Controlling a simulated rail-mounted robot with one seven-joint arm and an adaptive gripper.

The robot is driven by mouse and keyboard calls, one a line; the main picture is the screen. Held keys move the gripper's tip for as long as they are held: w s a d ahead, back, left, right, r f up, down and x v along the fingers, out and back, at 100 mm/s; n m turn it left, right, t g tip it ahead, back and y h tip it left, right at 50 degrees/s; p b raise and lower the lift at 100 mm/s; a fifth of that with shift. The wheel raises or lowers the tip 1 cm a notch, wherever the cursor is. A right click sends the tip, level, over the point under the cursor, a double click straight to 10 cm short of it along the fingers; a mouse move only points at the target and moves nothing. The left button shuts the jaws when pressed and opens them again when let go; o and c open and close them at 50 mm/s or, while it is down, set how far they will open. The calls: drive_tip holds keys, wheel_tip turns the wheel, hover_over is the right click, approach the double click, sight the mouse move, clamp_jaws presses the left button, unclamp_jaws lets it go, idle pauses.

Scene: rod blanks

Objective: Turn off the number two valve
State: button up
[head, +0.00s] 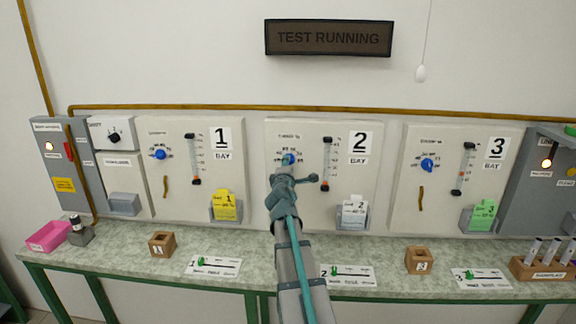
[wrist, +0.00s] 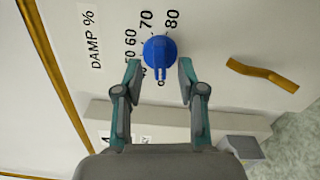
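The bay 2 panel (head: 350,200) carries a blue knob (head: 289,158) at its upper left, partly covered by my arm in the head view. In the wrist view the blue knob (wrist: 160,52) sits by a printed scale marked "DAMP %", with 60, 70 and 80 readable. Its grip ridge points down in the picture. My gripper (wrist: 160,78) is open, with one finger on each side of the knob's lower part and visible gaps to it. My gripper also shows in the head view (head: 287,170). A bent yellow-brown piece (wrist: 262,73) is on the panel, right of the knob.
Bay 1 panel (head: 180,205) and bay 3 panel (head: 405,205) stand either side, with similar knobs. A black-topped slider gauge (head: 327,165) is right of my gripper. A sign reads "TEST RUNNING" (head: 328,38).

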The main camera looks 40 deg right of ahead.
drive_tip(key=v, duration=1)
drive_tip(key=shift+a, duration=0.15)
